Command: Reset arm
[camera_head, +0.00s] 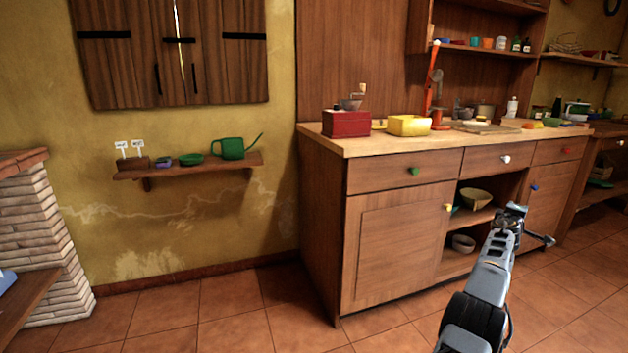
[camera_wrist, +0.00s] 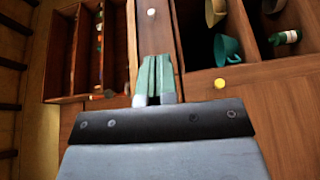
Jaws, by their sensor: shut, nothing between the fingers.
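My gripper (camera_head: 516,209) is raised in front of the wooden counter's open shelves in the head view, at the end of my grey arm. In the wrist view its two greenish fingers (camera_wrist: 156,78) are together with nothing held. The fingers point toward the cabinet front, between a white knob (camera_wrist: 151,11) and a yellow knob (camera_wrist: 220,83). My arm hides part of the lower shelves and the floor behind it.
The counter (camera_head: 325,131) holds a red box (camera_head: 346,124), a yellow block-like thing (camera_head: 409,126) and several kitchen items. A teal cup (camera_wrist: 228,48) sits inside the open shelf. A wall shelf (camera_head: 190,170) bears a green watering can (camera_head: 230,149). Floor (camera_head: 230,320) at left is clear.

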